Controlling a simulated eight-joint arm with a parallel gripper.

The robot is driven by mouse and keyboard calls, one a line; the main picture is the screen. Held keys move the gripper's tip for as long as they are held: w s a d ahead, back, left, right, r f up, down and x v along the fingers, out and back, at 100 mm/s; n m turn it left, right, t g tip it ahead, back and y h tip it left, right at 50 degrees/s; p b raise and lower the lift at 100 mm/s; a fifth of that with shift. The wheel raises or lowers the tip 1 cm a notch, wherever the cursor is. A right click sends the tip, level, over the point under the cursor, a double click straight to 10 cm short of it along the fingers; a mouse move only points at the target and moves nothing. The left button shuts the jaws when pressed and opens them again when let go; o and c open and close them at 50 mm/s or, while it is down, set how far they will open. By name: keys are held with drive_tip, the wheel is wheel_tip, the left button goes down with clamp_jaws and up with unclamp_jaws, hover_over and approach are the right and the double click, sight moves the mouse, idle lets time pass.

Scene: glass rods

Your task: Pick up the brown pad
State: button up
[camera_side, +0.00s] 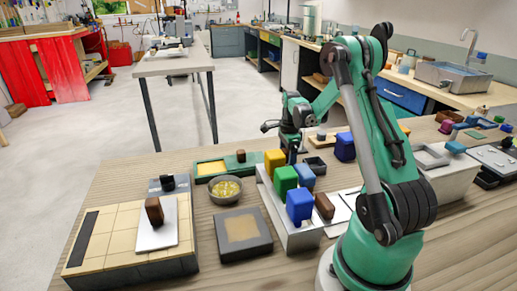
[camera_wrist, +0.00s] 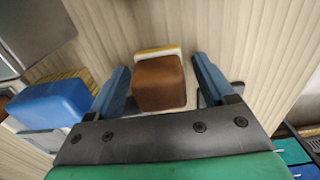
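In the wrist view, a brown block-shaped pad (camera_wrist: 158,84) with a pale cream base lies between the two blue fingers of my gripper (camera_wrist: 161,68). The gripper is open, with a finger on each side of the pad and small gaps showing. Whether the fingers reach down around it or hover above it, I cannot tell. In the side view my gripper (camera_side: 291,146) points down behind the row of coloured blocks. Several brown pieces show there: one upright on a white plate (camera_side: 154,211), one beside the blue block (camera_side: 324,205). Which one is under my gripper is unclear.
A blue block (camera_wrist: 50,104) is close on the left in the wrist view. In the side view, a tiled board (camera_side: 102,238), a dark square tray (camera_side: 262,247), a grey bowl (camera_side: 225,196) and a blue block (camera_side: 299,204) crowd the bench. Bare wood shows at front centre.

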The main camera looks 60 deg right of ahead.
clamp_jaws()
drive_tip(key=shift+r, duration=0.1)
wheel_tip(320, 180, up, 20)
idle(0.4)
